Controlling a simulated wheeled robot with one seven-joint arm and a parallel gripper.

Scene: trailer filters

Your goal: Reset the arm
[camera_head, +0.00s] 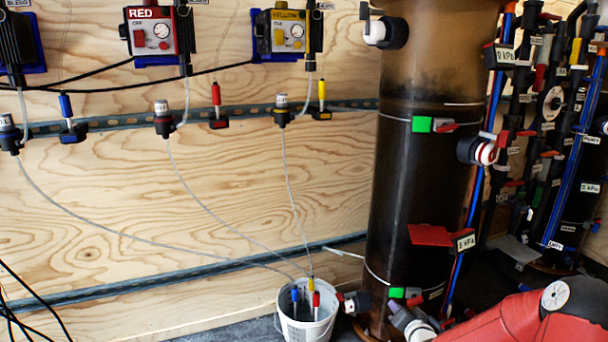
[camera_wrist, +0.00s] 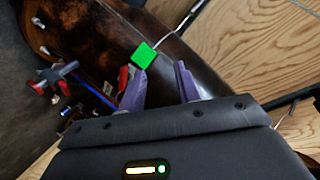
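My gripper (camera_wrist: 160,76) shows in the wrist view with its two purple fingers spread apart and nothing between them. A bright green tag (camera_wrist: 145,55) on the dark column (camera_wrist: 172,50) lies just beyond the fingertips. A red handle (camera_wrist: 123,78) is beside the left finger, partly hidden by it; I cannot tell whether they touch. In the head view, my red arm (camera_head: 515,322) enters at the lower right corner.
A large brown filter column (camera_head: 415,190) with valves stands right of centre, with more pipework (camera_head: 545,130) behind. A white bucket (camera_head: 303,325) holding coloured dosing parts stands at its foot. Thin hoses run from it to the wall pumps. The plywood wall (camera_head: 200,240) is at left.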

